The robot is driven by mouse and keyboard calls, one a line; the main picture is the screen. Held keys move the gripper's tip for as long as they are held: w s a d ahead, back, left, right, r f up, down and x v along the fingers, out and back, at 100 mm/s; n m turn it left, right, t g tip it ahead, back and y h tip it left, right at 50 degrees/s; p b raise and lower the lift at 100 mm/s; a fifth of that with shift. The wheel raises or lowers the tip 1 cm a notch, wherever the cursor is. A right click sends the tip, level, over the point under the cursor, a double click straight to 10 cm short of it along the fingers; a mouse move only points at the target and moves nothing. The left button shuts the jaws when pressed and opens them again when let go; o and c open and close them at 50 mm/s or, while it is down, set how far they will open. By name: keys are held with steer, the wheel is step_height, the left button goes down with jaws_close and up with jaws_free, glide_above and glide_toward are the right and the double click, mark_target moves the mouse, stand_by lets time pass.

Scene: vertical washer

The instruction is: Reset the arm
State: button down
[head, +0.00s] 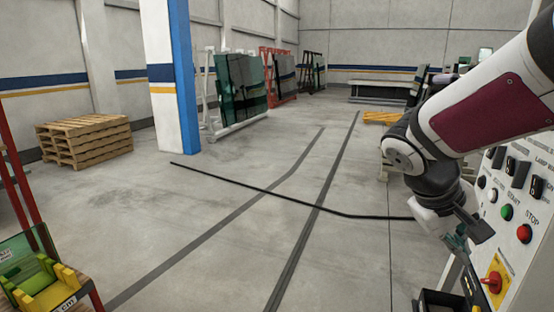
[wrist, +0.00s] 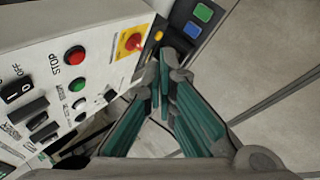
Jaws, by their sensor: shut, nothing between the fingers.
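My arm (head: 470,112) comes in from the upper right of the head view and bends down at the wrist. My gripper (head: 457,244) hangs beside the left edge of the control panel (head: 518,205), apart from it as far as I can tell. In the wrist view my gripper (wrist: 164,82) has its green-padded fingers together at the tips, with nothing between them. The fingers point towards the panel's end, near the red rotary switch on its yellow plate (wrist: 129,42).
The panel carries a red STOP button (head: 524,233), a green button (head: 507,212) and several black switches. Blue and green squares (wrist: 203,12) lie past the fingertips. A pallet stack (head: 85,140), a blue-white column (head: 172,80) and glass racks (head: 240,85) stand farther off. The middle floor is open.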

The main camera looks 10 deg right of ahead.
steer(key=s+a+r+t+y, duration=0.1)
steer(key=s+a+t+y, duration=0.1)
steer(key=a, duration=0.7)
steer(key=s+a+r+t+y, duration=0.2)
steer(key=s+a+t+y, duration=0.1)
steer(key=a, duration=0.7)
steer(key=shift+s+a+n+t+y, duration=0.2)
steer(key=shift+s+n+t+y, duration=0.15)
steer(key=shift+s+y, duration=0.55)
steer(key=shift+w+d+r, duration=0.1)
